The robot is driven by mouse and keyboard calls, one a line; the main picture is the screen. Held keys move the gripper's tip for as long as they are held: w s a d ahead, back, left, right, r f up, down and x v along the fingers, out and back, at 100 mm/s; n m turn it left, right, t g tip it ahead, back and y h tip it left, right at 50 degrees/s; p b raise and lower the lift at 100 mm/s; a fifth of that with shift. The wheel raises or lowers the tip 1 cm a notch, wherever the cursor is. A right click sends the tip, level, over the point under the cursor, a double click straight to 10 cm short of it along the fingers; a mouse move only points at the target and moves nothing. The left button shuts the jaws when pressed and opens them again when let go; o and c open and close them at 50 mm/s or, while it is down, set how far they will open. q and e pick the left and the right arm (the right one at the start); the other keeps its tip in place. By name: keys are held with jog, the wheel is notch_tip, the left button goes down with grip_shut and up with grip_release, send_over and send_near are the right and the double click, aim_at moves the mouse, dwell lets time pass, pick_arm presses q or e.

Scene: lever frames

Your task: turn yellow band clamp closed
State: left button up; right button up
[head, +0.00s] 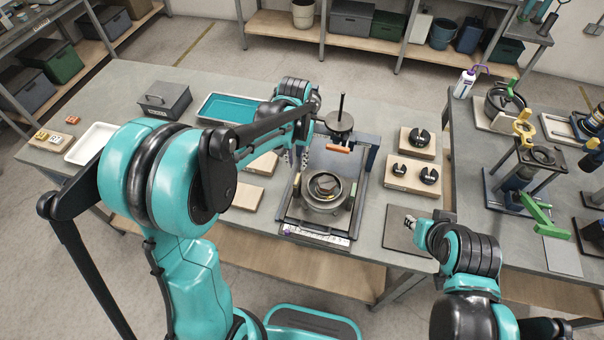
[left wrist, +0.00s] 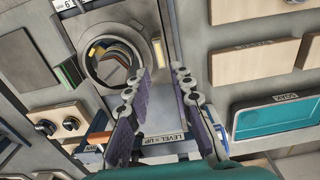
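A grey ring-shaped fixture (head: 325,192) stands in a dark frame at the middle of the table. It also shows in the left wrist view (left wrist: 84,62), with a small yellow piece (left wrist: 97,52) at its inside edge and a pale yellow bar (left wrist: 158,48) beside it. I cannot tell which of these belongs to the yellow band clamp. My left gripper (head: 296,157) is above the frame's back left, its fingers (left wrist: 160,100) apart with nothing between them. My right gripper (head: 409,221) is above a dark mat, too small to read.
A post with a round dark weight (head: 340,121) and an orange handle (head: 338,149) stand behind the ring. Wooden blocks with black knobs (head: 410,172) are to the right. A teal tray (head: 225,108) is behind left. The right table holds a stand with a yellow part (head: 523,128).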

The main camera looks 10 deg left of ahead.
aim_at(297, 178)
pick_arm(q)
jog(key=shift+w+f, duration=0.1)
jog(key=shift+f, duration=0.15)
notch_tip(297, 178, down, 8)
jog(key=shift+r+b, duration=0.15)
jog(key=shift+b, duration=0.7)
grip_shut()
